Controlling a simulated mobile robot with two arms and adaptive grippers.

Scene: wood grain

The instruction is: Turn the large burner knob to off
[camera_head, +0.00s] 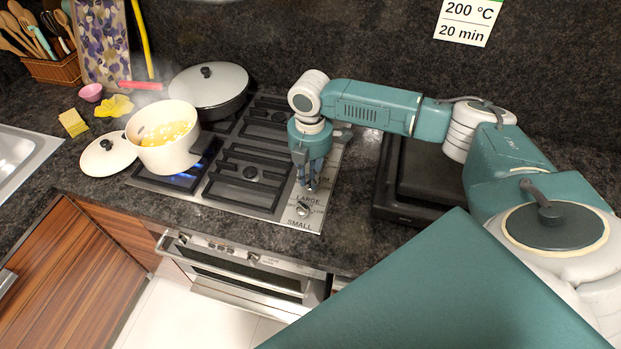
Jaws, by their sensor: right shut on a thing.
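The cooktop (262,203) has a steel control strip along its right side, with the printed words LARGE and SMALL. My right gripper (310,186) points down at this strip, just above the word LARGE. It is shut on the large burner knob, which its fingers mostly hide. Another knob (302,210) shows free in front of it, above the word SMALL. A blue flame (186,178) burns under the cream pot (165,138), at the front left of the cooktop. My left gripper is not in view.
A lidded dark pan (208,88) stands at the back left burner. A cream lid (103,155) lies left of the pot. A black appliance (418,180) stands right of the cooktop, under my right arm. The oven handle (235,270) runs below the counter edge.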

